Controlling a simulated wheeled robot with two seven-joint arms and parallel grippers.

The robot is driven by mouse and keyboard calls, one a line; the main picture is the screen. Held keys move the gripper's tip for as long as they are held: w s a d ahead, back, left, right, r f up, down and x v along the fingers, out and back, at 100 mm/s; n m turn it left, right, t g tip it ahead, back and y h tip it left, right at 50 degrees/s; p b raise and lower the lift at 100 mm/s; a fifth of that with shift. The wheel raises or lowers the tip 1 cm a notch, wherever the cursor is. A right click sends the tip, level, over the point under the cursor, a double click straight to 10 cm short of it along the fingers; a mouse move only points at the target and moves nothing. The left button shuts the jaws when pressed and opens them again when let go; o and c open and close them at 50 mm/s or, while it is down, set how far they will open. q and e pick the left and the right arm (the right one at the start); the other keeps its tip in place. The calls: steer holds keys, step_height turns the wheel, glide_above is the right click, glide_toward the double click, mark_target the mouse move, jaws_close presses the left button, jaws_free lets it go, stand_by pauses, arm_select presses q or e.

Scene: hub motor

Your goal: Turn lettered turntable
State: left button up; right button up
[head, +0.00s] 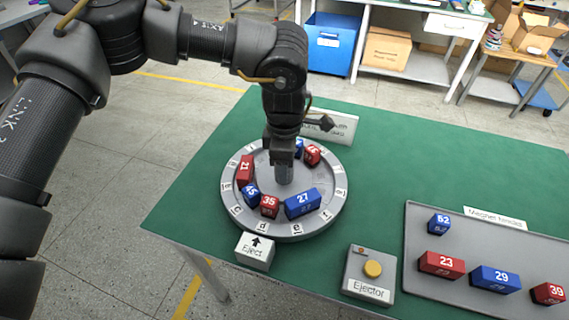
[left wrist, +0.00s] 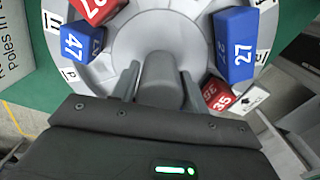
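The round grey turntable (head: 325,218) lies on the green table with lettered tags around its rim; c, d, e and f face the front. Red and blue numbered blocks stand on it, among them blue 27 (head: 302,204), red 35 (head: 269,206) and red 21 (head: 245,169). A grey post (head: 285,174) rises at its centre and shows in the left wrist view (left wrist: 160,80). My left gripper (head: 284,160) points down over it, with fingers (left wrist: 160,88) closed against both sides of the post. My right gripper is not in view.
An arrowed Eject block (head: 255,252) stands at the turntable's front rim. An Ejector box (head: 368,275) with a yellow button is to its right. A grey tray (head: 415,225) holds several numbered blocks. A white sign (head: 340,128) stands behind the turntable.

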arm_select(q)
steer(key=o, duration=0.3)
step_height(320, 180, up, 11)
steer(key=shift+f, duration=0.1)
stand_by(0.4)
stand_by(0.6)
